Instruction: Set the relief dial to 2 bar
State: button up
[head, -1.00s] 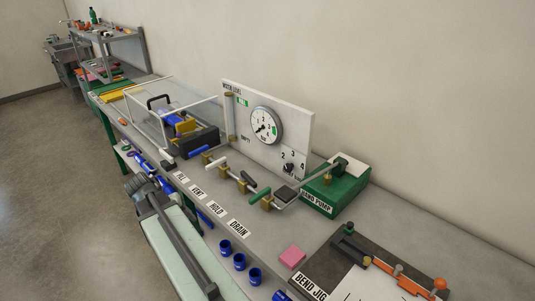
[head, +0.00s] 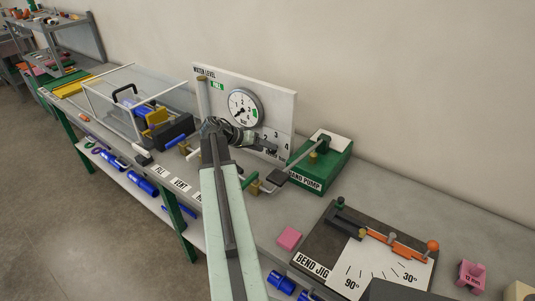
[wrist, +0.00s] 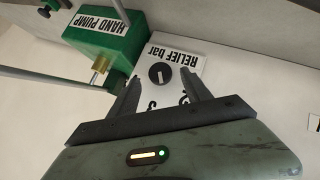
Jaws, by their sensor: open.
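The relief dial (wrist: 160,74) is a round black knob on the white panel, under the upside-down RELIEF bar label (wrist: 176,60) in the wrist view. Its pale mark runs toward the numerals, which are partly hidden by my gripper's fingers. My gripper (wrist: 160,92) is open and empty, its two fingers apart and pointing at the panel with the dial seen between and beyond the tips.
The green hand pump (head: 325,165) with its long lever (head: 293,166) stands right of the dial, close to my gripper. Valve handles (head: 250,181) are on the bench below. A pink block (head: 289,238) and the bend jig (head: 317,225) lie nearer.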

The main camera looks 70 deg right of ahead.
jog(key=b+x, duration=0.1)
jog(key=x, duration=0.2)
jog(key=c, duration=1)
jog(key=shift+w, duration=0.2)
grip_shut()
jog(key=n+g+b, duration=0.1)
jog(key=g+b, duration=0.1)
jog(key=b, duration=0.1)
jog(key=n+g+b, duration=0.1)
jog(key=g+b, duration=0.1)
jog(key=b, duration=0.1)
jog(key=shift+f+n+b, duration=0.3)
jog(key=shift+f, duration=0.1)
jog(key=shift+r+g, duration=0.1)
jog(key=shift+g, duration=0.2)
